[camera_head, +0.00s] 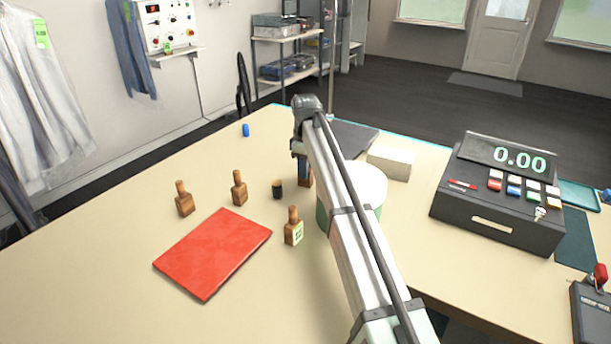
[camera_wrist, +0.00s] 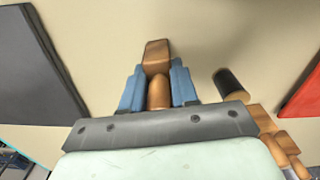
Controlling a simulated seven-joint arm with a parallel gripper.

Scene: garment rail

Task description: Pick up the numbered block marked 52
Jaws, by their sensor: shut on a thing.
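My gripper (camera_head: 299,167) is shut on the handle of a wooden block (camera_head: 307,180). In the wrist view the blue fingers (camera_wrist: 158,78) clasp the rounded handle, and the block's square body (camera_wrist: 156,54) shows beyond them. No number on this block is visible, and I cannot tell whether it touches the table. Three similar handled wooden blocks stand on the table: one at the left (camera_head: 184,201), one in the middle (camera_head: 239,190), and one nearer (camera_head: 293,229) with a pale green label too small to read.
A small dark cylinder (camera_head: 277,190) stands left of my gripper. A red folder (camera_head: 213,252) lies in front. A white-topped tub (camera_head: 366,184), partly behind my arm, and a pale box (camera_head: 391,163) stand to the right. A cash register (camera_head: 497,213) is farther right.

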